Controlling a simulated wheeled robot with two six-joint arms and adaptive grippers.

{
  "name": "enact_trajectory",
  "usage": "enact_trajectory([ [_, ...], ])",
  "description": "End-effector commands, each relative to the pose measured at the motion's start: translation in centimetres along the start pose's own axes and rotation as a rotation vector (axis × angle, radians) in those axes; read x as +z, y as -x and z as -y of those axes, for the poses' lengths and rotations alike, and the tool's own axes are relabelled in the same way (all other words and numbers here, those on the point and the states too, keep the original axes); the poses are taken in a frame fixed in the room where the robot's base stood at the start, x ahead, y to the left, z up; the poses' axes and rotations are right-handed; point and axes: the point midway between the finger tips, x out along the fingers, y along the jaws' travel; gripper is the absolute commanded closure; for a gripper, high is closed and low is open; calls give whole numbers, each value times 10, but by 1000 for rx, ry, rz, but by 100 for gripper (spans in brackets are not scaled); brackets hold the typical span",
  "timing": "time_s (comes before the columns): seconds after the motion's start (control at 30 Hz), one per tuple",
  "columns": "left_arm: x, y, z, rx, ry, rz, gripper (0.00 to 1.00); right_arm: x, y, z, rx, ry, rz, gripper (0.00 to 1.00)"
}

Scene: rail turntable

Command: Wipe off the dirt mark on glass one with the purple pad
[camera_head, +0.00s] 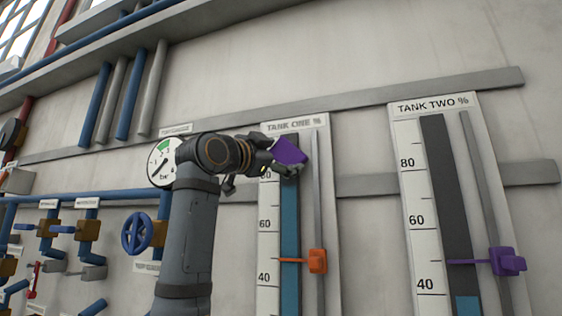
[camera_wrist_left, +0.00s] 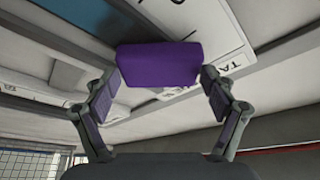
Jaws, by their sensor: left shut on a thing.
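The purple pad (camera_head: 289,151) is held by my left gripper (camera_head: 274,160) at the upper part of the tank one gauge (camera_head: 295,125). In the left wrist view the pad (camera_wrist_left: 160,64) sits between the two fingers (camera_wrist_left: 162,82). The pad and gripper cover part of the tank one scale near its top. The blue column of glass one (camera_head: 290,230) shows below them. I cannot see a dirt mark, and I cannot tell whether the pad touches the glass. My right gripper is not in view.
An orange pointer (camera_head: 317,261) sticks out on the tank one gauge. The tank two gauge (camera_head: 433,180) with a purple pointer (camera_head: 508,262) stands to the right. A round dial (camera_head: 162,165), a blue valve wheel (camera_head: 138,233) and several pipes are to the left.

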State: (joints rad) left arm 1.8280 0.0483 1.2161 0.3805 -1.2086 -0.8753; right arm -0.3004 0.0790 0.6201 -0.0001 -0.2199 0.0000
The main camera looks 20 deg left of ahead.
Motion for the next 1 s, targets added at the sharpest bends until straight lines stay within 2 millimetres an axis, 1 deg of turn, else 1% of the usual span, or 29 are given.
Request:
enact_trajectory([
  [0.17,-11,-6,13,-1,-1,0,41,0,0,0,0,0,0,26],
  [0.47,-16,-9,19,0,0,1,41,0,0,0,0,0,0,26],
  [0.77,-34,-15,38,0,-1,1,41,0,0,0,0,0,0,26],
  [1.0,-34,-15,38,0,0,1,41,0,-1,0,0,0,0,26],
])
